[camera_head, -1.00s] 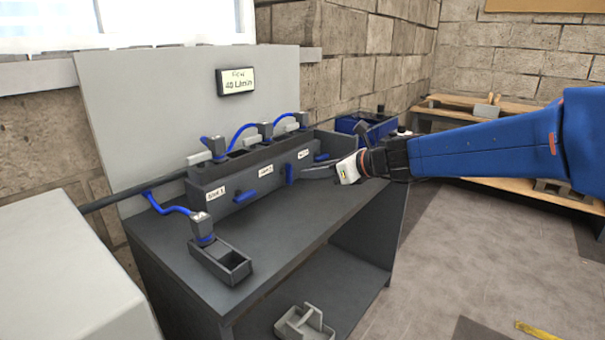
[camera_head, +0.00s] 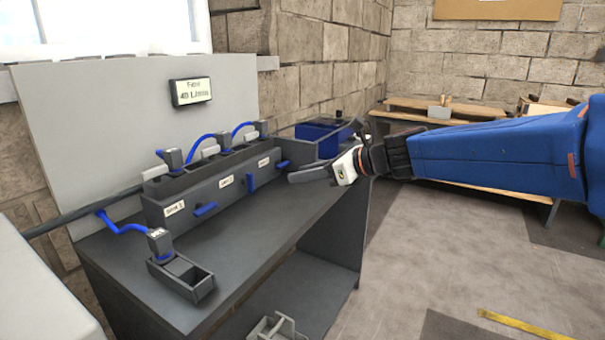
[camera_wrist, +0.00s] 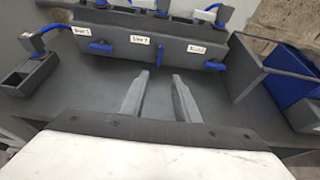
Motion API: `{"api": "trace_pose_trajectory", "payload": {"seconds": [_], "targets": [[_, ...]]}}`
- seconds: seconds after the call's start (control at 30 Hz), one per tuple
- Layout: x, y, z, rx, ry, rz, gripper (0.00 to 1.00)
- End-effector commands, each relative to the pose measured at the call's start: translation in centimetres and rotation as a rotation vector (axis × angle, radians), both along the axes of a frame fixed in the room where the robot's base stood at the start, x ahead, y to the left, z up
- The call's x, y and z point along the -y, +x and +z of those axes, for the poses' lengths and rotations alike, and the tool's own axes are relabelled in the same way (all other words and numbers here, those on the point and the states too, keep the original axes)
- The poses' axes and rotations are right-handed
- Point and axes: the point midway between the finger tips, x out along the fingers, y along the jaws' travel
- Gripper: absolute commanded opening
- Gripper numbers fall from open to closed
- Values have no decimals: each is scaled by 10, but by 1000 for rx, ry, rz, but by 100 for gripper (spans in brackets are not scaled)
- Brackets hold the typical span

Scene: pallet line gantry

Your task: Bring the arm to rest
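My gripper (camera_head: 312,172) reaches in from the right in the head view, over the right part of the dark grey bench (camera_head: 118,262). In the wrist view my gripper (camera_wrist: 162,82) shows two grey fingers apart with nothing between them. Its fingers point toward the front of the grey manifold block (camera_wrist: 128,52), with a gap of bare bench top between. The block carries blue lever handles and white labels; it also shows in the head view (camera_head: 160,210). The middle lever (camera_wrist: 158,56) stands upright, while the left lever (camera_wrist: 101,47) and right lever (camera_wrist: 214,66) lie sideways.
A small grey holder (camera_head: 200,284) with a hose fitting (camera_head: 160,241) stands at the bench's front left. A blue bin (camera_head: 318,139) sits at the bench's far end. A display (camera_head: 191,91) hangs on the back panel. Open floor (camera_head: 400,270) lies right of the bench.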

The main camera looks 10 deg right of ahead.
Motion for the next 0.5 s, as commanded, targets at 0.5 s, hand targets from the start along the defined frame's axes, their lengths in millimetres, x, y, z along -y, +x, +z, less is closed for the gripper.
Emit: {"api": "trace_pose_trajectory", "payload": {"seconds": [0.5], "targets": [[54,-147,-87,470,-839,569,29]]}}
